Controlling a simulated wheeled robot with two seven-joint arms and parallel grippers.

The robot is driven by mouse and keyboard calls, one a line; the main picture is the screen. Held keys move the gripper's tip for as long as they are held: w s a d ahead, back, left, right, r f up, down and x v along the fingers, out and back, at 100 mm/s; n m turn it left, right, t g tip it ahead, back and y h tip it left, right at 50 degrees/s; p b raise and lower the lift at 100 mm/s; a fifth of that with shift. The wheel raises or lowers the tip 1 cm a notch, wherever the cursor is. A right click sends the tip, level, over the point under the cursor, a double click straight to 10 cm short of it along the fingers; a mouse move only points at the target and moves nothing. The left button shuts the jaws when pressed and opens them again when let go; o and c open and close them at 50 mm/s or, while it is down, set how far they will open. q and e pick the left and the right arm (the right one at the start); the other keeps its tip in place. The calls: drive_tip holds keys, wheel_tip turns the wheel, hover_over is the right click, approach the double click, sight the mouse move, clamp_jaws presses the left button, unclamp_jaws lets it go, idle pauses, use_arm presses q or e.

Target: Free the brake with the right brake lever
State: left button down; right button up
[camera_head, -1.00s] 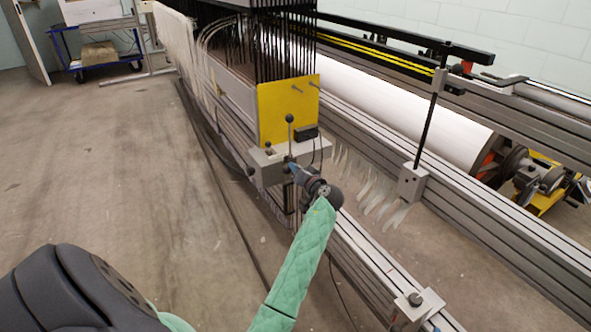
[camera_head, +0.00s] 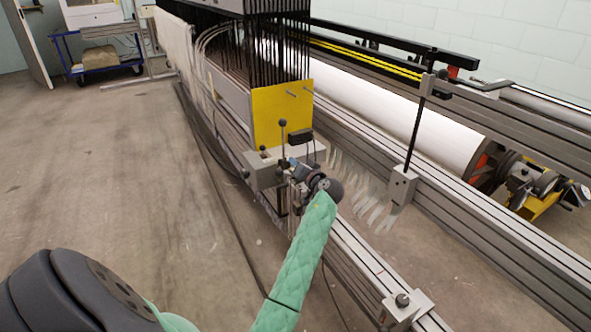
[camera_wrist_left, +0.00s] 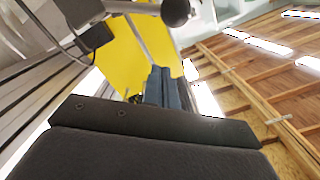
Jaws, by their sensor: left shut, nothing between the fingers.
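A thin lever with a dark ball knob (camera_head: 282,123) stands nearly upright on a grey metal bracket (camera_head: 262,176), in front of a yellow plate (camera_head: 268,112). A shorter knob (camera_head: 262,149) sits just left of it. I cannot tell for sure which one is the right brake lever. My left gripper (camera_head: 289,164) is shut and empty, close to the foot of the tall lever; contact is unclear. In the left wrist view, the shut fingers (camera_wrist_left: 163,88) point at the yellow plate, and a dark ball knob (camera_wrist_left: 175,11) shows beyond them. My right gripper is out of view.
A small black box (camera_head: 300,136) sits on the bracket beside the lever. Dark warp strands hang above the yellow plate. A grey rail (camera_head: 372,262) runs toward me under my left arm, and a white roller (camera_head: 440,138) lies behind.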

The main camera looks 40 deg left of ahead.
use_arm(q)
drive_tip(key=v, duration=1)
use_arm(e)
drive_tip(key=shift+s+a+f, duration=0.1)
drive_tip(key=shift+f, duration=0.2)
